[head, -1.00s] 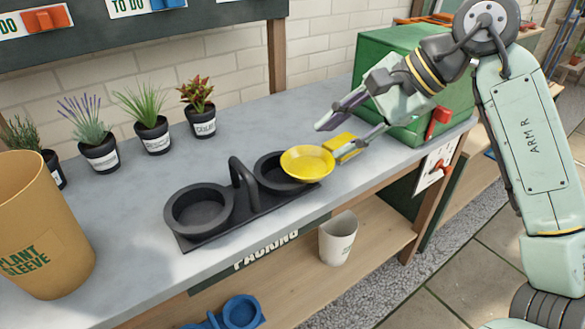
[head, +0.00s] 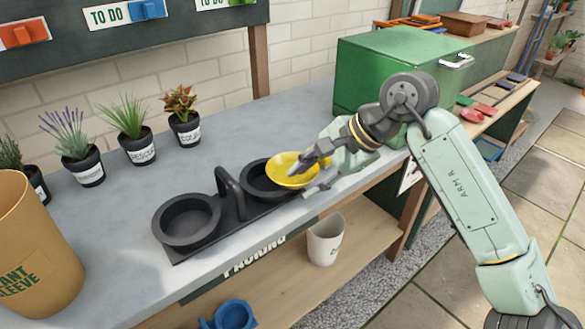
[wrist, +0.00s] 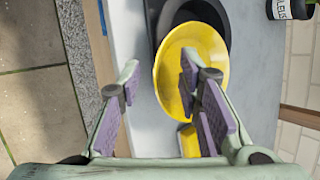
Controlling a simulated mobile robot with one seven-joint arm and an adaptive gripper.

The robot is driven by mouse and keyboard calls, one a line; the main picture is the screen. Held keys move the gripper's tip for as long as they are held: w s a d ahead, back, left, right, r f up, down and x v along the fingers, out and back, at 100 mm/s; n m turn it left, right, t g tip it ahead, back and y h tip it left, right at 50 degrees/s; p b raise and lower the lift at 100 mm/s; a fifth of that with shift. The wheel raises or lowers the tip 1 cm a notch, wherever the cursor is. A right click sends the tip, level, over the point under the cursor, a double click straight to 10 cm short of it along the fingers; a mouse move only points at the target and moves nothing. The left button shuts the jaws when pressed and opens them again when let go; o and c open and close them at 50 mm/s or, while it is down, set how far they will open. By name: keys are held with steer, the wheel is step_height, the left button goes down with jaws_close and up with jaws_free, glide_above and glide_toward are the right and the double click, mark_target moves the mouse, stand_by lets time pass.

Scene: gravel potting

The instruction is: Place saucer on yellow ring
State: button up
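The yellow saucer (head: 288,170) is a shallow dish that rests over the right black round holder (head: 258,188). It covers much of that holder's opening and looks a little tilted. In the wrist view the saucer (wrist: 205,62) shows a yellow tab (wrist: 187,141) at its near side, partly hidden by a finger. My gripper (head: 308,183) is at the saucer's right edge. In the wrist view my gripper (wrist: 158,76) has its fingers wide apart, one over the dish and one outside its rim. It holds nothing. I see no separate yellow ring.
The left black holder (head: 186,218) is empty, with a black upright handle (head: 230,190) between the holders. Potted plants (head: 137,138) stand behind. A brown sleeve bin (head: 35,255) is at left, a green box (head: 385,75) at right. A white cup (head: 325,240) is on the shelf below.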

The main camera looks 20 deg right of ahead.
steer(key=shift+a+f, duration=0.1)
steer(key=shift+f, duration=0.05)
jaws_close()
stand_by(0.6)
